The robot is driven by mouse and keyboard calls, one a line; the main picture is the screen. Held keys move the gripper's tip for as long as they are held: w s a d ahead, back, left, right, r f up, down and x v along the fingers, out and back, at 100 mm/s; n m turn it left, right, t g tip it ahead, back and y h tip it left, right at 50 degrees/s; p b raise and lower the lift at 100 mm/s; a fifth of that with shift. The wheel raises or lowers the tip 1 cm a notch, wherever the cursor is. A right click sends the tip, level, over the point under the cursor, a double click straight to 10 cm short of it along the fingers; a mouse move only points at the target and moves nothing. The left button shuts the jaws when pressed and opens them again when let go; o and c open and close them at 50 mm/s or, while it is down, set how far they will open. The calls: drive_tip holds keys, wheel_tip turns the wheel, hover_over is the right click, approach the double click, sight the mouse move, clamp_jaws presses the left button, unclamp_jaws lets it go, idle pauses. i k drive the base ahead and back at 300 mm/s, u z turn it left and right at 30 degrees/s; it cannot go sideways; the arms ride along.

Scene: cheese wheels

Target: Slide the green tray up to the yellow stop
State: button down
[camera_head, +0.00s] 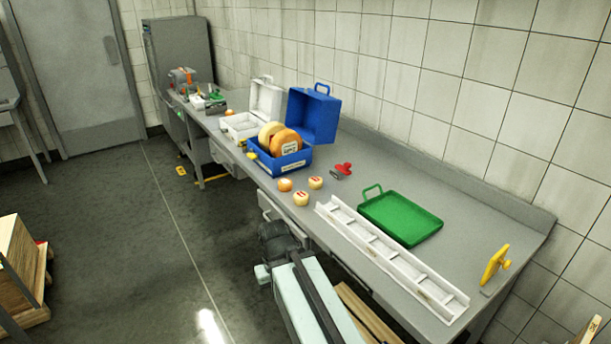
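The green tray (400,218) lies flat on the grey worktop, behind the white rail, with a raised loop handle at its left end. The yellow stop (495,264) stands upright near the right end of the worktop. A clear gap of bare worktop separates the tray's right edge from the stop. Part of my arm shows at the bottom centre, in front of the worktop's front edge and apart from the tray. I cannot make out my gripper's fingers.
A long white divided rail (390,258) runs along the front edge, before the tray. Left of the tray are a red-handled tool (342,171), several small cheeses (301,198) and an open blue case (280,163) holding cheese wheels (286,142). The tiled wall bounds the back.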

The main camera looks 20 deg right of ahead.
sight(405, 221)
drive_tip(key=u, duration=0.35)
drive_tip(key=i, duration=1.65)
drive_tip(key=z, duration=0.15)
